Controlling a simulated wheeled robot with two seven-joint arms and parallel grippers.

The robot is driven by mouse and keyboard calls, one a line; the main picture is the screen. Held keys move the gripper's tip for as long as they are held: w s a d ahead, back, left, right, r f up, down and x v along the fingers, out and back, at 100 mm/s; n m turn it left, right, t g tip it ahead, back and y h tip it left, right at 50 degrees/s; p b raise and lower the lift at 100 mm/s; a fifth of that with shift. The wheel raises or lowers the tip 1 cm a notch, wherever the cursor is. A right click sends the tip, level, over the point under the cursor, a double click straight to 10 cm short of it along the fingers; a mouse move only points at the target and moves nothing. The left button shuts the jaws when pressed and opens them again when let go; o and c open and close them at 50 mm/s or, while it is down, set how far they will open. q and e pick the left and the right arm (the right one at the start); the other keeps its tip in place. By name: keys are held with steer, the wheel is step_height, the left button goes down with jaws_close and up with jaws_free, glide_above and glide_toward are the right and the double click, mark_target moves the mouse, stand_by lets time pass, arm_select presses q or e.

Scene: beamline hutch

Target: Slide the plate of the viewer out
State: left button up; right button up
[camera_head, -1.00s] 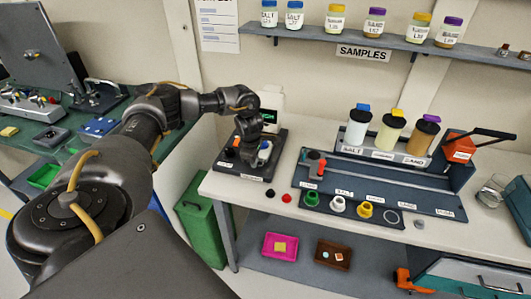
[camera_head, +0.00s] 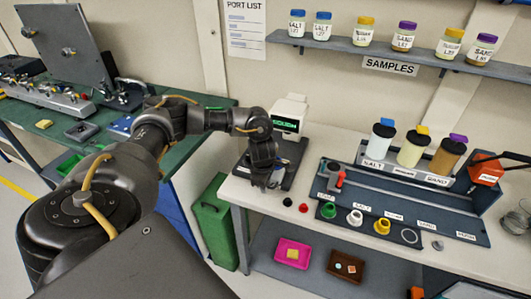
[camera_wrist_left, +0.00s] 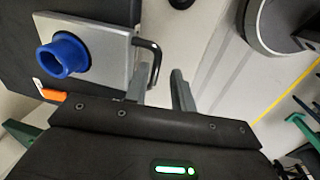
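The viewer (camera_head: 291,112) is a white device with a lit green screen on a dark base, at the table's left end. In the left wrist view its plate (camera_wrist_left: 112,45) is a silver slab carrying a blue ring (camera_wrist_left: 65,56), with a black loop handle (camera_wrist_left: 155,62) on its edge. My left gripper (camera_wrist_left: 161,88) is open, and the handle's bar lies between or just above its two fingers; contact cannot be told. In the head view the left gripper (camera_head: 263,183) hangs at the front of the viewer and hides most of the plate. My right gripper is not in view.
Red and black knobs (camera_head: 296,205) lie right of the gripper. A dark rack (camera_head: 450,205) with coloured rings and sample jars fills the table's right. A green bin (camera_head: 212,222) stands below left. The floor in front of the table's left end is clear.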

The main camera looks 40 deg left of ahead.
arm_select(q)
steer(key=shift+o, duration=0.3)
steer(key=shift+r, duration=0.4)
step_height(320, 180, up, 10)
steer(key=s, duration=0.1)
steer(key=shift+s+d, duration=0.3)
steer(key=shift+s, duration=0.1)
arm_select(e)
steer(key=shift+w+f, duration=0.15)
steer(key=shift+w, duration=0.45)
